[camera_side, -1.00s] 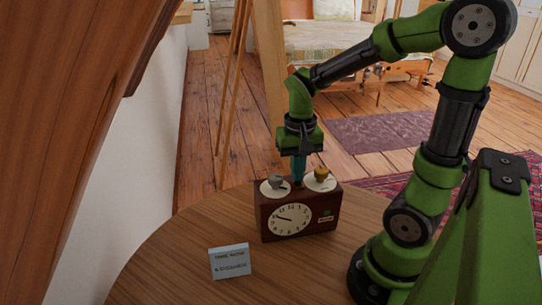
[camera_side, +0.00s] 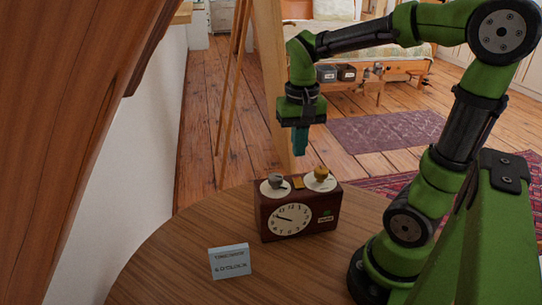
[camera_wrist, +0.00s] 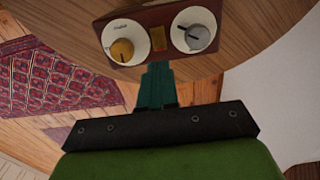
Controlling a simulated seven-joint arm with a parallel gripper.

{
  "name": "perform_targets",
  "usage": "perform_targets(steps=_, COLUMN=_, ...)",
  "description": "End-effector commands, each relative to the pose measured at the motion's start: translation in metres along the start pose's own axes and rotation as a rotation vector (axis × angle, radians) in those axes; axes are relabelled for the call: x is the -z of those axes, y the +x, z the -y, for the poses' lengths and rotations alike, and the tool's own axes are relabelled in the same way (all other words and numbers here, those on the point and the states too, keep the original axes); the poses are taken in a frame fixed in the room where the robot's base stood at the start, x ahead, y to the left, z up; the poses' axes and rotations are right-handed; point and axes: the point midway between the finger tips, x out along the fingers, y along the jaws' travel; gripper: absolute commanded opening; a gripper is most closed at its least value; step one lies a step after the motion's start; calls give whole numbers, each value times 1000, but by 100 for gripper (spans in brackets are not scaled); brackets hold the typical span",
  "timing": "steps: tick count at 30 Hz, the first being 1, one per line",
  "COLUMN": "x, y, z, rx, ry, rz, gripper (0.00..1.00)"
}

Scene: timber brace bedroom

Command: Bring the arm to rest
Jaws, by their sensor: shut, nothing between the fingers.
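My gripper (camera_side: 300,143) is shut and empty. It hangs pointing down in the air, above and a little behind the wooden box (camera_side: 268,215) with the clock dial. In the wrist view my gripper's teal fingers (camera_wrist: 156,72) are pressed together, with the box's top (camera_wrist: 158,58) beyond them. The box stands on the round wooden table, with a grey knob (camera_side: 275,181) and a yellow knob (camera_side: 320,172) on white discs on top. The wrist view also shows the yellow knob (camera_wrist: 122,50) and the grey knob (camera_wrist: 197,37). The fingers are apart from the box.
A small light-blue sign (camera_side: 230,262) stands at the front of the table (camera_side: 170,255). A wooden post (camera_side: 273,90) and easel-like legs (camera_side: 232,90) rise behind. A bed and a purple rug (camera_side: 385,130) lie farther back. The air around my gripper looks clear.

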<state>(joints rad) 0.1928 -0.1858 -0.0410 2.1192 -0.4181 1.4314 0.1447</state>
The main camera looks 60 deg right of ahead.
Motion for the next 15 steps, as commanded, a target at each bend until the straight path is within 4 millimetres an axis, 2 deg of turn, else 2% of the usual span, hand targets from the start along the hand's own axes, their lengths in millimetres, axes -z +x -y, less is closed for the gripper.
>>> perform_targets(steps=11, x=3, y=4, z=4, rx=21, ry=-38, rz=-22, gripper=0)
perform_targets(steps=15, x=-14, y=2, z=19, rx=143, ry=-156, rz=-123, gripper=0)
